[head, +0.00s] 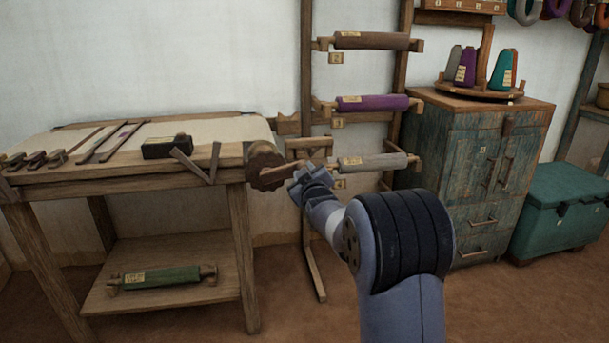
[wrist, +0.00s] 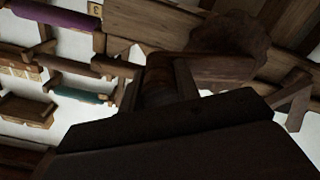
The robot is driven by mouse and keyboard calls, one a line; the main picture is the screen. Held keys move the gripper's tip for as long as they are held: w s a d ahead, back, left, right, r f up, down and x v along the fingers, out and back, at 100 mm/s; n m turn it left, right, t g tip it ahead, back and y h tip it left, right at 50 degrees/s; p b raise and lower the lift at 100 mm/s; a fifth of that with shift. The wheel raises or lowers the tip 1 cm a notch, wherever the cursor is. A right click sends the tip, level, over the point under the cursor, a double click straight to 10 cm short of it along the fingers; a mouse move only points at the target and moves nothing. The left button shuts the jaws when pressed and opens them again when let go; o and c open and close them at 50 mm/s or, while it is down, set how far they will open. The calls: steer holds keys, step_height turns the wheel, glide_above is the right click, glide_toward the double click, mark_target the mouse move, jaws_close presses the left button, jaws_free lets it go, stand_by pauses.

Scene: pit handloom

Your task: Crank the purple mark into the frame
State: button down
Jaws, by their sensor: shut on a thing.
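A round wooden crank wheel (head: 265,165) is mounted at the right end of the loom table (head: 240,190). My gripper (head: 303,180) is at its right side. In the wrist view, the crank arm (wrist: 215,66) runs left from the toothed wheel (wrist: 230,35) to a wooden handle (wrist: 160,88), and my gripper is shut on that handle. Pale cloth (head: 225,130) lies on the table top.
A rack right of the wheel bears several rolls, including a purple roll (head: 372,103) and a grey roll (head: 372,163) close to my gripper. A green cabinet (head: 470,160) and teal chest (head: 560,215) stand further right. A green roll (head: 160,277) lies on the lower shelf.

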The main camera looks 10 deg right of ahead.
steer(key=c, duration=1.1)
jaws_free()
steer(key=shift+o, duration=0.2)
steer(key=s+p, duration=0.1)
steer(key=s, duration=0.9)
steer(key=shift+s+p, duration=0.3)
steer(key=shift+s, duration=0.1)
steer(key=shift+w, duration=0.1)
steer(key=w+b, duration=0.1)
steer(key=w, duration=0.9)
steer(key=shift+w+b, duration=0.3)
steer(key=shift+w, duration=0.05)
